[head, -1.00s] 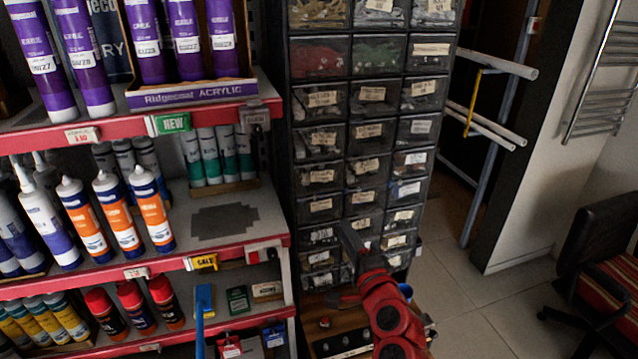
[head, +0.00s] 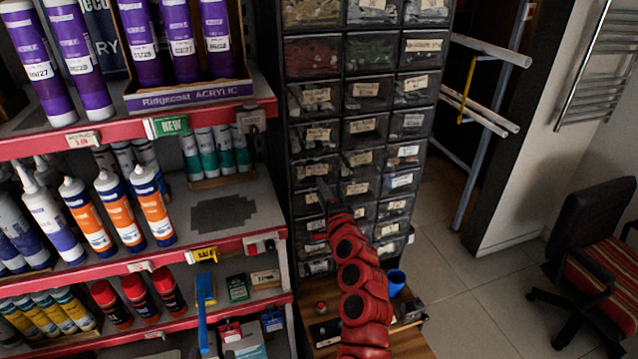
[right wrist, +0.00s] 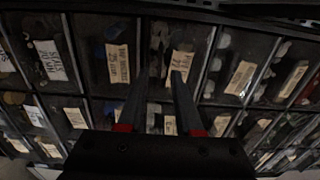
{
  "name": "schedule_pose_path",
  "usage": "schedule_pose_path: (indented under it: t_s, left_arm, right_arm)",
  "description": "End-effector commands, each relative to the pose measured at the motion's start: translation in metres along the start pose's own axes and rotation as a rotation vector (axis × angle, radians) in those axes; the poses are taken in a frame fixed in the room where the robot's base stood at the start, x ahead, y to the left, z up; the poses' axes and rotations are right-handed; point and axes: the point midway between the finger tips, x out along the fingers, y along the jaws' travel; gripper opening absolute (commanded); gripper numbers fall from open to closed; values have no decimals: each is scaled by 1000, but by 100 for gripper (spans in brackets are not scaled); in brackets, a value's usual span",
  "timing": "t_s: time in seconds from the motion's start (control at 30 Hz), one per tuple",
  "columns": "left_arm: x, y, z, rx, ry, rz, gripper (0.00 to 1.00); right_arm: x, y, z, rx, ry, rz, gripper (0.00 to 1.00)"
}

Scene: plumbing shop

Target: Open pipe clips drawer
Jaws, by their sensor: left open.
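The tall dark drawer cabinet (head: 286,150) stands in the middle of the head view, with several rows of clear-fronted, labelled drawers. The labels are too small to read, so I cannot tell which is the pipe clips drawer. All drawer fronts look shut. My red right arm reaches up from the bottom, and its right gripper (head: 325,190) is in front of the lower left drawers. In the right wrist view the gripper (right wrist: 160,78) has its two fingers apart, pointing at a drawer front with a label (right wrist: 181,64). Contact cannot be told. My left gripper is not in view.
Shelves (head: 215,246) with tubes and cans stand left of the cabinet. A wooden bench (head: 410,343) with a blue cup (head: 396,281) lies below it. A chair (head: 590,240) is at the right, with open tiled floor between.

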Motion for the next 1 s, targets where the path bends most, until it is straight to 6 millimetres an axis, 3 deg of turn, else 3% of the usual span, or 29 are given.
schedule_pose_path:
  t_s: [0.23,0.6,0.63,0.8,1.0]
  left_arm:
    - [8,0,-1,0,0,0,50]
    - [8,0,-1,0,0,0,50]
    - [8,0,-1,0,0,0,50]
    - [8,0,-1,0,0,0,50]
    - [8,0,-1,0,0,0,50]
  right_arm:
    - [18,0,1,0,-3,2,34]
    - [22,1,0,1,0,2,34]
    - [22,1,0,1,0,2,32]
    - [22,1,0,1,0,2,2]
    - [22,1,0,1,0,2,0]
